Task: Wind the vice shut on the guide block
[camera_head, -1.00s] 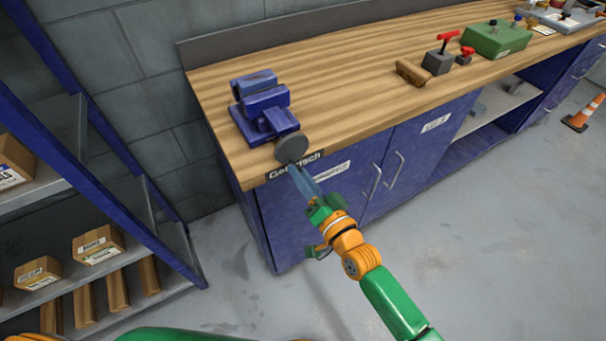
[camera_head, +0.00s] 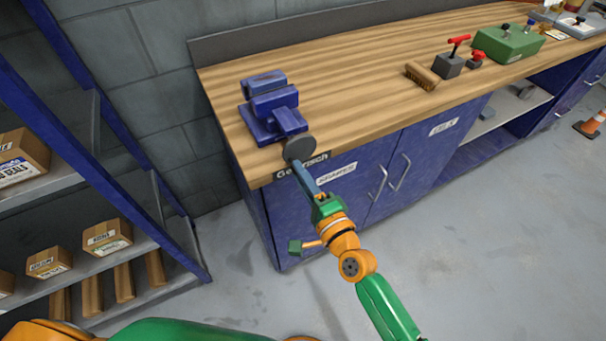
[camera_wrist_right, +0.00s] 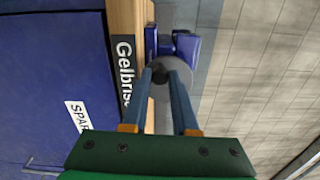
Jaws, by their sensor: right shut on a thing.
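The blue vice (camera_head: 272,108) stands on the left end of the wooden bench, with its round grey handwheel (camera_head: 299,149) at the front, overhanging the bench edge. My right gripper (camera_head: 298,163) reaches up to the wheel from the front. In the right wrist view, its two blue fingers (camera_wrist_right: 163,72) close around a small dark knob (camera_wrist_right: 159,75) on the face of the wheel (camera_wrist_right: 172,88). I cannot make out a guide block between the vice jaws or the gap there. My left gripper is not in view.
The bench top (camera_head: 340,95) right of the vice is clear up to a brown brush (camera_head: 422,76). Beyond it stand a grey block with a red lever (camera_head: 449,64) and a green box (camera_head: 507,43). Shelving with cartons (camera_head: 107,238) stands at the left.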

